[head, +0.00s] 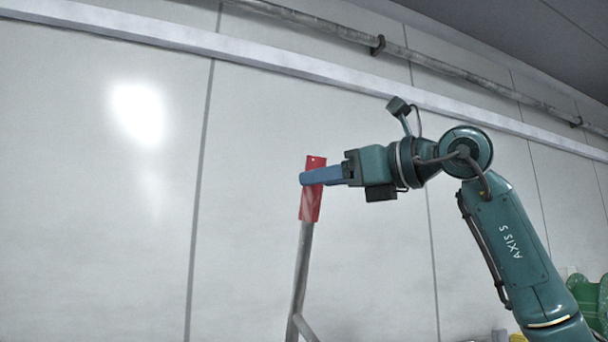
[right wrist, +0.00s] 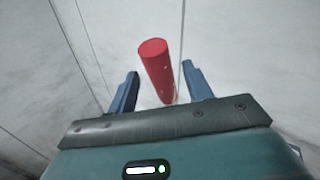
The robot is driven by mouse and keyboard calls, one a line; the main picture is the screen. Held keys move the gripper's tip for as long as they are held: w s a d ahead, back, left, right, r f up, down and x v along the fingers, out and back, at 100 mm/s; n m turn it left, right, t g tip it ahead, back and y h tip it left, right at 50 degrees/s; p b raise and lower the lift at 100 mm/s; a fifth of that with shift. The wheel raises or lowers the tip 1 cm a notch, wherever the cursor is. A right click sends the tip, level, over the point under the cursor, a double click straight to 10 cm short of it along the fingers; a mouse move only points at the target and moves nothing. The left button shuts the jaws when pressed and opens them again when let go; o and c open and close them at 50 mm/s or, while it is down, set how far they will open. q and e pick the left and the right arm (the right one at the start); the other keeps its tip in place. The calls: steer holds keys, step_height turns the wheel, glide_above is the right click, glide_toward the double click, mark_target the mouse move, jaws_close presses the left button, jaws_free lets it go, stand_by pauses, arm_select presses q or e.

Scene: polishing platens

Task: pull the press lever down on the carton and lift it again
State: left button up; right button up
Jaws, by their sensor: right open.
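The press lever is a grey metal bar (head: 301,265) with a red grip (head: 311,205) at its upper end; it stands nearly upright, leaning slightly. My right gripper (head: 308,178) is at the red grip, its blue fingers crossing in front of it in the head view. In the right wrist view the red grip (right wrist: 157,68) shows between and beyond the two open blue fingers (right wrist: 164,82), with clear space on both sides. The carton and the lower part of the press are not in view. My left gripper is not in view.
A pale panelled wall (head: 100,220) fills the background, with a pipe (head: 440,65) running along its top. A green object (head: 590,300) shows at the lower right edge, behind my right arm. The space left of the lever is clear.

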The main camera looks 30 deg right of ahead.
steer(key=shift+p+x, duration=0.45)
steer(key=shift+x, duration=1.9)
steer(key=shift+d, duration=0.1)
jaws_close()
